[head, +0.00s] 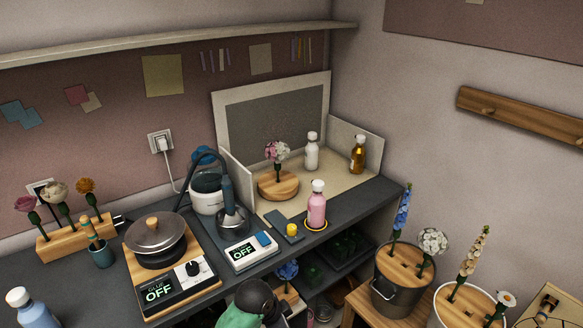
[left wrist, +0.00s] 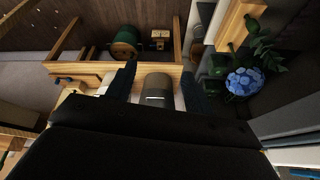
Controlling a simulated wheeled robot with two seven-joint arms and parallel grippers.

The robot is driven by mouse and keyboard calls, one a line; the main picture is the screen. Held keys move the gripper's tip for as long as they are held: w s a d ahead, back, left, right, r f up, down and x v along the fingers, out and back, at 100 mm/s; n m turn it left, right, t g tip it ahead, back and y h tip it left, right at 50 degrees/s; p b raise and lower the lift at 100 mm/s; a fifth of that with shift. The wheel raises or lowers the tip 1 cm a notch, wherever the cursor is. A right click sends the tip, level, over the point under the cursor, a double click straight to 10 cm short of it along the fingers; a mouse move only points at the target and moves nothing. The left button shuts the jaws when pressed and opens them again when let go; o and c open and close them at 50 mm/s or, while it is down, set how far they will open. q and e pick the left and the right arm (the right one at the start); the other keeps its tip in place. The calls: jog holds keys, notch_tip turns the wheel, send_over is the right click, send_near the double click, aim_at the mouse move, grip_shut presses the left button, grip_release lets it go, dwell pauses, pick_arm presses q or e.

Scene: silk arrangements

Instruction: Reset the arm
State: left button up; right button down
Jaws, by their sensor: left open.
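My left gripper (left wrist: 158,70) shows in the left wrist view, with its two dark fingers apart. A grey rounded object (left wrist: 157,90) shows in the gap between the fingers; I cannot tell how far beyond them it is. A blue flower head with green leaves (left wrist: 245,82) is to the right of the fingers, apart from them. In the head view a blue flower (head: 288,270) shows below the counter's front edge. Neither gripper can be made out in the head view.
A metal bucket (head: 390,295) with flowers stands at right. A wooden rail (left wrist: 95,68) shows in the wrist view.

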pick_arm(q)
jog(key=s+a+n+t+y, duration=0.1)
jog(key=s+a+n+y, duration=0.3)
jog(key=s+a+n, duration=1.2)
jog(key=s+a+f+m+b, duration=0.1)
jog(key=s+f+m, duration=0.1)
jog(key=f, duration=1.2)
jog(key=s+a+f+m+b, duration=0.1)
jog(key=f+m, duration=0.2)
jog(key=f, duration=1.1)
jog(key=s+f, duration=0.4)
jog(key=f, duration=0.8)
jog(key=s+f+g, duration=0.1)
jog(key=s+f, duration=0.3)
jog(key=f, duration=0.7)
jog(key=shift+s+d+f+g+b, duration=0.15)
jog(key=shift+s+f+g+b, duration=0.15)
jog(key=shift+f+b, duration=0.05)
pick_arm(e)
notch_tip(320, 180, up, 5)
jog(key=w+a, duration=0.2)
jog(key=shift+w, duration=0.3)
jog(key=shift+r, duration=0.1)
jog(key=shift+s, duration=0.1)
jog(key=shift+a, duration=0.2)
